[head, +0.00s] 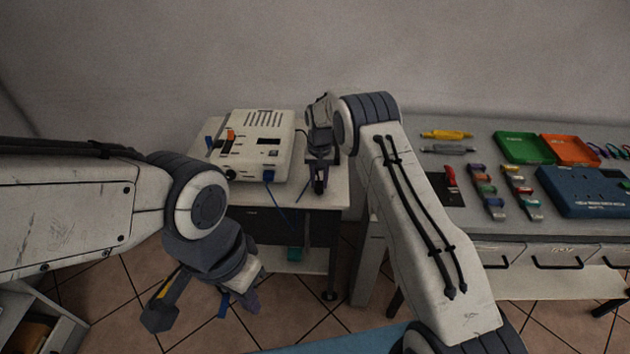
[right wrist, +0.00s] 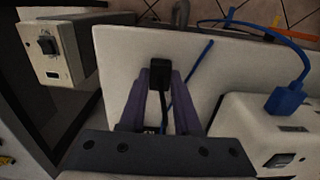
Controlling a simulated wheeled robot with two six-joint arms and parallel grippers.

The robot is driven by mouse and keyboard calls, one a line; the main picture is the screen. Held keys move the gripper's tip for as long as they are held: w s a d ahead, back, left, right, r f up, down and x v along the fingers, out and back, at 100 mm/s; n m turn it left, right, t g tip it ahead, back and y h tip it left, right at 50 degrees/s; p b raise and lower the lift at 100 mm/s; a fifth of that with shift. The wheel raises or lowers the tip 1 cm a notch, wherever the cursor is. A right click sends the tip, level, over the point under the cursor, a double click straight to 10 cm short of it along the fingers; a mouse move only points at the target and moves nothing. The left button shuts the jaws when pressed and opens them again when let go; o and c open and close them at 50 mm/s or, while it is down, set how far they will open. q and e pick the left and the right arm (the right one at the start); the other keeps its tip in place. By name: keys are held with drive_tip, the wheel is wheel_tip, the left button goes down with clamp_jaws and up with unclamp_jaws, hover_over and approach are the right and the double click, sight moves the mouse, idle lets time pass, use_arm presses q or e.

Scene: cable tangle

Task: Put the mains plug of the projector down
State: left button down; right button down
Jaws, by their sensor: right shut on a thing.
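The black mains plug (right wrist: 160,74) is held between the purple fingertips of my right gripper (right wrist: 160,92), over the white tabletop (right wrist: 120,55). Its dark cable runs back between the fingers. In the head view my right gripper (head: 319,182) is at the right part of the small table, beside the projector, and the plug is small and dark there. Whether the plug touches the tabletop I cannot tell. The projector (head: 278,125) is a white box with top slots; part of it shows in the right wrist view (right wrist: 235,125). My left gripper (head: 237,303) hangs empty in front of the table, fingers apart.
A blue plug (head: 268,176) with a blue cable sits at the projector's front. A thin blue strip (right wrist: 202,60) lies on the tabletop beside the plug. A workbench (head: 400,150) stands at right.

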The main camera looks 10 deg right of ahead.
drive_tip(key=shift+f, duration=0.2)
drive_tip(key=c, duration=0.6)
unclamp_jaws()
drive_tip(key=shift+r, duration=0.15)
